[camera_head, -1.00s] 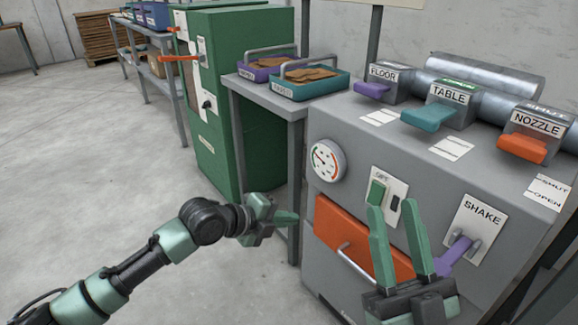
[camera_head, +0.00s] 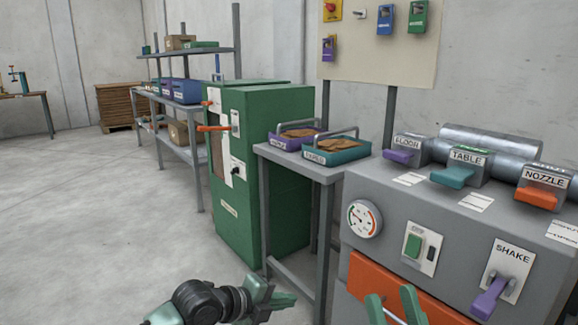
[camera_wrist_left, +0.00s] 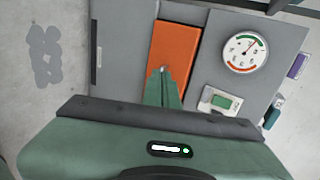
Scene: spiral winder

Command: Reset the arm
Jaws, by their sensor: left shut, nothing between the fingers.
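My left gripper (camera_head: 274,299) is low in the head view, its green fingers together and empty, in front of the small side table and left of the grey machine (camera_head: 455,225). In the left wrist view the shut fingers (camera_wrist_left: 163,88) appear over the machine's orange drawer front (camera_wrist_left: 174,50), but contact cannot be told. My right gripper (camera_head: 394,306) is at the bottom edge of the head view. Its two green fingers are apart, in front of the orange drawer front (camera_head: 412,290), with nothing seen between them. The rest of that gripper is out of frame.
The machine has a gauge (camera_head: 364,218), a green switch (camera_head: 413,246), a purple SHAKE lever (camera_head: 491,299) and FLOOR, TABLE and NOZZLE levers on top. Two trays stand on the side table (camera_head: 265,200) beside a green cabinet (camera_head: 280,190). The floor at left is clear.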

